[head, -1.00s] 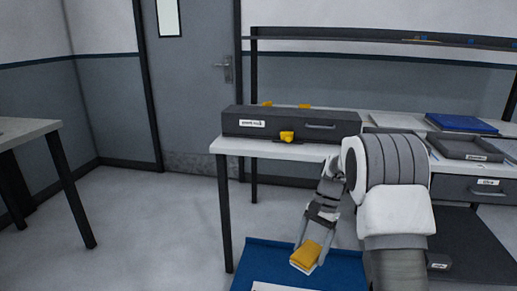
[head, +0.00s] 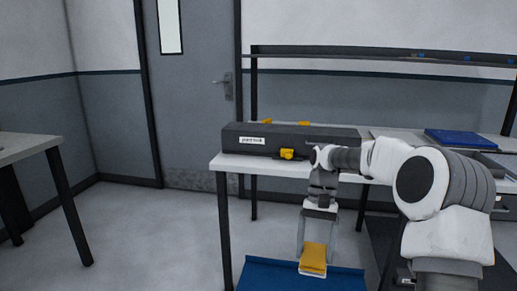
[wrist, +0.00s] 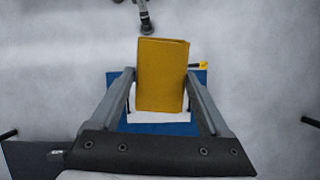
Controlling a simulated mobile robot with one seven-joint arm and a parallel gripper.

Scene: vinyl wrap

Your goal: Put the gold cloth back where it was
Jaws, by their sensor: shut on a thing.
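The gold cloth (head: 313,257) is a folded yellow-gold pad. My gripper (head: 317,262) is shut on it, and the cloth hangs in front of the workbench, above the blue mat (head: 262,277) at the bottom of the head view. In the wrist view the cloth (wrist: 162,75) sits upright between the two fingers (wrist: 162,95). The blue mat (wrist: 178,128) and a white patch show behind it, partly hidden by the cloth.
The workbench (head: 235,166) carries a long dark labelled case (head: 290,138) with a yellow item (head: 287,154) at its front. A blue folder (head: 460,138) lies further right. Another table (head: 22,147) stands at left. Open floor (head: 150,225) lies between them.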

